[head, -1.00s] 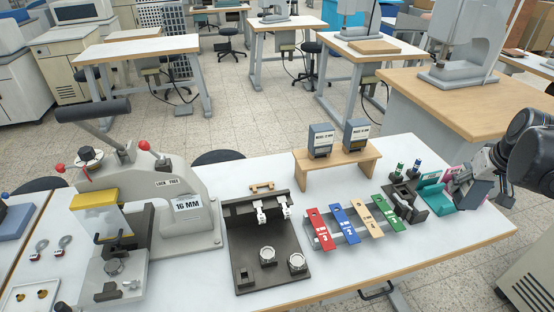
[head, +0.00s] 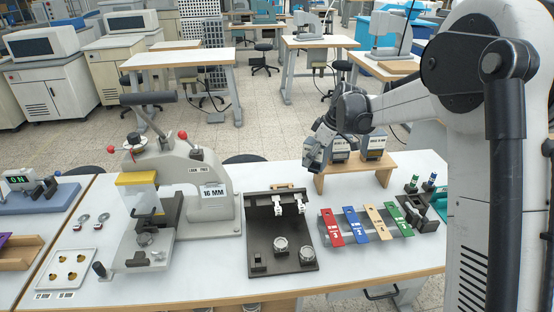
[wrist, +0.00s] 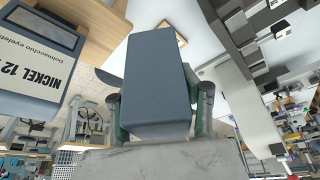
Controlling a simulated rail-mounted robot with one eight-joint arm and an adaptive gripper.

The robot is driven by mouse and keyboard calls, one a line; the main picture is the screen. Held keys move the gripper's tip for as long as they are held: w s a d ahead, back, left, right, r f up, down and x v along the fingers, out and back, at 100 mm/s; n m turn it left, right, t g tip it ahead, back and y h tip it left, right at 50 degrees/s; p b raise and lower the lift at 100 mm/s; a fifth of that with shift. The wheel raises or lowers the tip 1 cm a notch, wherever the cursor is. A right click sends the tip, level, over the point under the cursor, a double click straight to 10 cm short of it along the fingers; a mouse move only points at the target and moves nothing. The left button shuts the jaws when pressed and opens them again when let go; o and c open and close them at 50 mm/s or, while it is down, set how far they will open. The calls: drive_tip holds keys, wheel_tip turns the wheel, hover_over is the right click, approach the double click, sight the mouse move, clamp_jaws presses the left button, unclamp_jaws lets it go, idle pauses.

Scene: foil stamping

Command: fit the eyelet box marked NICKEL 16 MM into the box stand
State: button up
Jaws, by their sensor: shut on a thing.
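My gripper (head: 316,155) is at the left end of the small wooden shelf, beside the left box (head: 341,150). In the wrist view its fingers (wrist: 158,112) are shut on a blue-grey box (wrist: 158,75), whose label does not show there. A second box, its label reading NICKEL 12 (wrist: 35,80), is beside it at the left. The labels are too small to read in the head view. I cannot tell which thing is the box stand, or whether the held box touches the shelf.
The wooden shelf (head: 400,160) stands at the back of the white table. In front are a black fixture plate (head: 280,240) and a rack of coloured plates (head: 365,224). The 16 MM press (head: 205,195) is to the left. The table's front strip is mostly clear.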

drive_tip(key=w+a+f+n+g, duration=0.1)
drive_tip(key=w+a+f+n, duration=0.1)
drive_tip(key=a, duration=0.3)
drive_tip(key=w+a+f+n+g, duration=0.1)
drive_tip(key=w+a+f+n, duration=0.1)
drive_tip(key=a+n, duration=0.3)
drive_tip(key=shift+w+a+f+g, duration=0.25)
drive_tip(key=shift+a+f+g, duration=0.05)
drive_tip(key=shift+a+g, duration=0.1)
drive_tip(key=shift+d+f, duration=0.1)
drive_tip(key=shift+f+b, duration=1.95)
drive_tip(key=shift+f, duration=0.85)
drive_tip(key=shift+b, duration=0.5)
drive_tip(key=shift+f+b, duration=1.15)
drive_tip(key=shift+f, duration=0.45)
drive_tip(key=o, duration=1.5)
drive_tip(key=shift+c, duration=0.2)
